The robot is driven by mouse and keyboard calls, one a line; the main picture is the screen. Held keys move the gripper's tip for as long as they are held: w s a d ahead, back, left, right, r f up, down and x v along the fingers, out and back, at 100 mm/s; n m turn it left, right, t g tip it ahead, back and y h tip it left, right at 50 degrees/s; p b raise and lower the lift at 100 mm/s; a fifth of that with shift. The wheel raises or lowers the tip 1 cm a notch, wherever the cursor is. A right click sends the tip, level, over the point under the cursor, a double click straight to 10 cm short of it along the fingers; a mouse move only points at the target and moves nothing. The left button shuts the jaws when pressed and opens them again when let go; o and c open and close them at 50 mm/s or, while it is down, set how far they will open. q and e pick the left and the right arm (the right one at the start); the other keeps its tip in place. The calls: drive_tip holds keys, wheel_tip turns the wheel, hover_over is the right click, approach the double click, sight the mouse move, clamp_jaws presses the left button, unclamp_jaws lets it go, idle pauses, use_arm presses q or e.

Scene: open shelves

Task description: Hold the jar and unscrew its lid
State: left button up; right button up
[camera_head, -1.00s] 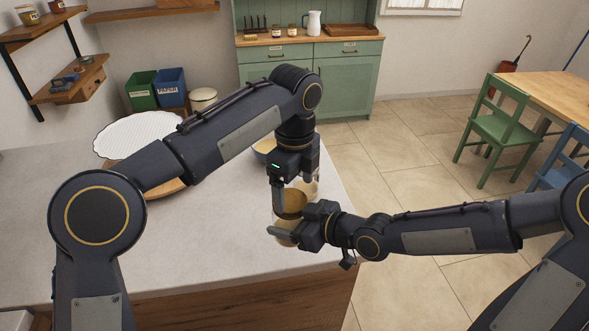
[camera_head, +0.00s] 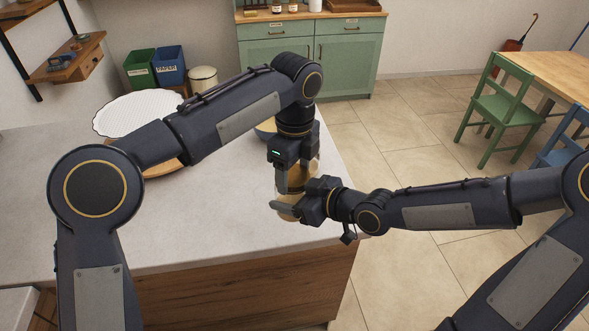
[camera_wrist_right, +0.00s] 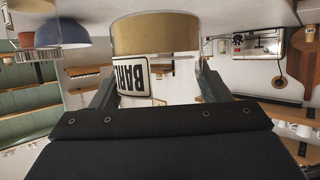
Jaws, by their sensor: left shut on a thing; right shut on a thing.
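The jar (camera_head: 287,217) is held over the front right corner of the counter, mostly hidden by my grippers in the head view. In the right wrist view, which is upside down, the clear jar (camera_wrist_right: 155,35) shows tan contents and a cream label reading "BARL". My right gripper (camera_head: 298,200) is shut on the jar from the side; its fingers (camera_wrist_right: 152,90) flank the label in the wrist view. My left gripper (camera_head: 296,186) points down from above and is shut on the tan lid (camera_head: 300,179), which is only partly visible. I cannot tell whether lid and jar are apart.
The pale counter (camera_head: 215,220) is clear at its front. A green cabinet (camera_head: 345,60) stands behind. Chairs (camera_head: 500,110) and a table are at the right.

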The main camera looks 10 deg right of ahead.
use_arm(q)
drive_tip(key=n, duration=0.3)
drive_tip(key=shift+w+d+r, duration=0.15)
drive_tip(key=shift+w, duration=0.1)
drive_tip(key=n, duration=0.3)
drive_tip(key=shift+w+n, duration=0.15)
drive_tip(key=shift+n, duration=0.25)
drive_tip(key=o, duration=1.1)
